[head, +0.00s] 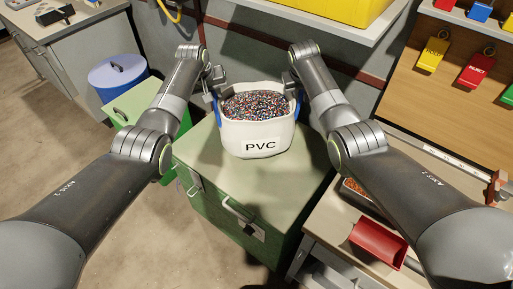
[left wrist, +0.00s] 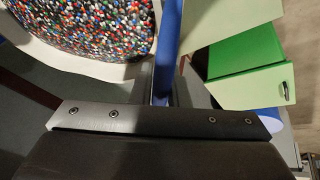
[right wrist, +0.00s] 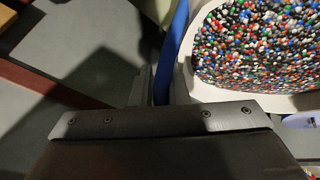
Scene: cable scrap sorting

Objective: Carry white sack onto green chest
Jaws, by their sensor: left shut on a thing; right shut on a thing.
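The white sack (head: 270,141), marked PVC and full of mixed coloured granules, is upright over the top of the green chest (head: 205,160). Whether its base touches the lid or hangs just above it I cannot tell. My left gripper (head: 214,98) is shut on the sack's blue handle at its left side; the blue strap (left wrist: 167,50) runs into the jaws in the left wrist view. My right gripper (head: 293,88) is shut on the other blue handle at its right side, and that strap (right wrist: 177,45) shows in the right wrist view.
A blue-lidded bin (head: 117,72) and a smaller bright green box (head: 130,101) stand left of the chest. A bench with a red scoop (head: 378,243) is at the right. A shelf with a yellow container (head: 345,8) is behind. Bare lid shows in front of the sack.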

